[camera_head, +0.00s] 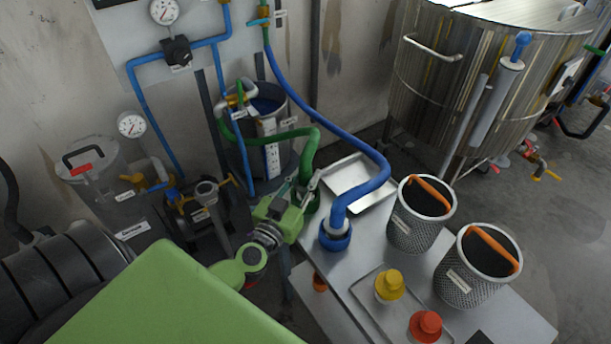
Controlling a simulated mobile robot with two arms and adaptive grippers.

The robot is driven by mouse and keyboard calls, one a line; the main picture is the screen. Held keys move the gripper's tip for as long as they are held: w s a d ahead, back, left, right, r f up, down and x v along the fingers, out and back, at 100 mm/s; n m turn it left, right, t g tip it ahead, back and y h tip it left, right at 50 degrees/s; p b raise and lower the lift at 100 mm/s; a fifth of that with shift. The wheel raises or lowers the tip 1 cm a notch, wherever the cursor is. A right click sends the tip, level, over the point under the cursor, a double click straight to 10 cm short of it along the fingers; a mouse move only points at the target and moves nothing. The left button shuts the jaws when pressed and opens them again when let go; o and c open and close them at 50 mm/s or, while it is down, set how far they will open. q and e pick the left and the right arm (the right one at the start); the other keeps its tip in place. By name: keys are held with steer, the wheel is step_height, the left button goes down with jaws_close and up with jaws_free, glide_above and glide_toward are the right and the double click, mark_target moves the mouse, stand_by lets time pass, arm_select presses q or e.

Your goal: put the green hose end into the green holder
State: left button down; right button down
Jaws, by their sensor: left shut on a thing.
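The green hose (309,160) loops over from the wall pipework and drops to its end at the table's left back edge. My left gripper (305,190) is shut on the green hose end, coming in from the left. A dark green ring, seemingly the green holder (313,205), shows just beside and below the fingers, partly hidden by them. I cannot tell whether the hose end is inside it or just above it. My right gripper is not in view.
A blue hose (372,185) stands in a blue holder (335,238) just right of my gripper. The metal table (405,262) also bears an empty-looking tray (352,172), two mesh baskets (408,236) (466,287), and a tray with yellow (389,286) and red (425,326) items.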

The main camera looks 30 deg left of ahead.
arm_select(q)
steer(key=shift+f+b, duration=0.4)
steer(key=shift+f, duration=0.15)
steer(key=c, duration=1.7)
jaws_free()
steer(key=shift+f, duration=0.15)
steer(key=s+d, duration=0.1)
steer(key=s, duration=1.1)
steer(key=shift+d, duration=0.4)
